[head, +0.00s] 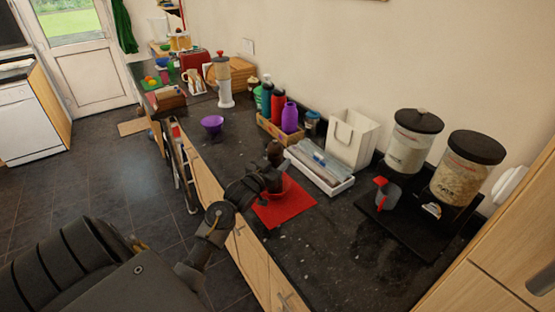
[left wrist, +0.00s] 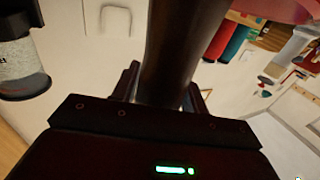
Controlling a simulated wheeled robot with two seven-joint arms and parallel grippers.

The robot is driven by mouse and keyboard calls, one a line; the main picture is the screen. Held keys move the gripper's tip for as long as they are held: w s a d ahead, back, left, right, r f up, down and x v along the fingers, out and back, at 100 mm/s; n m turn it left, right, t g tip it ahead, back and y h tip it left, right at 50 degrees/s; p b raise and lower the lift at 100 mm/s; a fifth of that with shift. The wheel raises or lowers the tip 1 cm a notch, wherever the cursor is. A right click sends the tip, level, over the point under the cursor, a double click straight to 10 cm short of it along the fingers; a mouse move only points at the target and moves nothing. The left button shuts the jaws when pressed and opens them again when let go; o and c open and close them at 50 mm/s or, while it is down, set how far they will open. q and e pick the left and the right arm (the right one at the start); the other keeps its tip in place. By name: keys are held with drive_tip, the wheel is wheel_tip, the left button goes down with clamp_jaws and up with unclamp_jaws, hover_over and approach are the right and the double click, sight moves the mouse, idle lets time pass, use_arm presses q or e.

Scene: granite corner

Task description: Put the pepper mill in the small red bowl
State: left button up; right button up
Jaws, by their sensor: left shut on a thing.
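My left gripper (head: 268,176) is over the dark counter, shut on the pepper mill (head: 273,152). The mill is dark brown, and its top shows above the fingers. In the left wrist view the mill (left wrist: 172,50) rises between the two dark fingers. A flat red mat (head: 290,208) lies on the counter below and beside the gripper. The small red bowl cannot be made out clearly; my gripper covers part of the red area. A reddish shape (left wrist: 285,8) at the top of the left wrist view may be it. My right gripper is not in view.
Dispensers (head: 412,140) and a red-handled cup (head: 386,194) are farther right. A purple bowl (head: 212,124) and bottles (head: 277,108) stand behind. The front counter is clear.

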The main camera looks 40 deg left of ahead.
use_arm(q)
drive_tip(key=shift+f, duration=0.15)
drive_tip(key=o, duration=1.2)
drive_tip(key=shift+c, duration=0.2)
drive_tip(key=shift+r, duration=0.2)
drive_tip(key=s+d+b, duration=0.1)
drive_tip(key=s+b, duration=0.1)
drive_tip(key=s, duration=1)
drive_tip(key=shift+b, duration=0.4)
drive_tip(key=shift+d+f, duration=0.1)
